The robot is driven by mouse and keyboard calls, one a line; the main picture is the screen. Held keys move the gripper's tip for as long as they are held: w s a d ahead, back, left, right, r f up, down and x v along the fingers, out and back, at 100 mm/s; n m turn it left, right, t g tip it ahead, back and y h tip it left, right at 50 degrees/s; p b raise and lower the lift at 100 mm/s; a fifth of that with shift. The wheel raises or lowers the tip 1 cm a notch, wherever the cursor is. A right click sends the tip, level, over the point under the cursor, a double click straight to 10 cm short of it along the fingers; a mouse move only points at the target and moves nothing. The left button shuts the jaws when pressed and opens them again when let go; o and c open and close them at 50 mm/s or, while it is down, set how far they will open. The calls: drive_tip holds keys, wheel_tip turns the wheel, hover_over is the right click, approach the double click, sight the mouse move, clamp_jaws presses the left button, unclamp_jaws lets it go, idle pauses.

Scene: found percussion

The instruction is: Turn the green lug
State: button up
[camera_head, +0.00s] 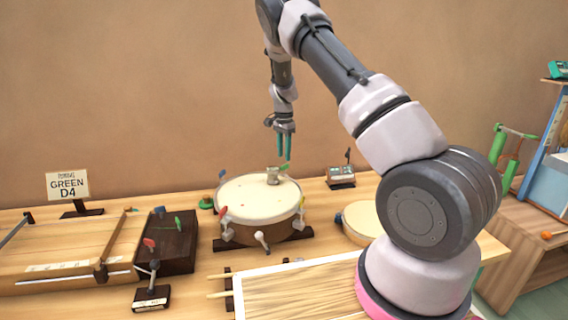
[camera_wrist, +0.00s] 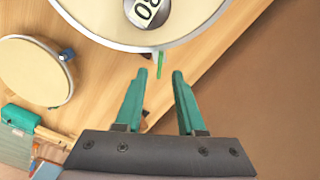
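A round drum (camera_head: 250,203) with a cream head and coloured lugs round its rim stands mid-table. Its green lug (camera_head: 284,168) is at the far back edge of the rim. In the wrist view the green lug (camera_wrist: 161,63) sticks out from the rim of the drum (camera_wrist: 118,40), pointing toward my gripper. My gripper (camera_head: 283,158) has teal fingers and hangs down above the back of the drum. In the wrist view my gripper (camera_wrist: 160,75) is open, and the lug's end shows in line with the gap between the fingertips. I cannot tell whether they touch.
A gauge-like block (camera_head: 273,175) sits on the drum head. A sign reading "GREEN D4" (camera_head: 67,186) stands at the back left. A dark box (camera_head: 168,240), a small round drum (camera_head: 362,222) and a small device (camera_head: 341,176) stand around the drum. The wall is behind.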

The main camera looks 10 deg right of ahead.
sight(285, 167)
drive_tip(key=shift+f, duration=2.2)
clamp_jaws()
drive_tip(key=shift+n, duration=1.5)
unclamp_jaws()
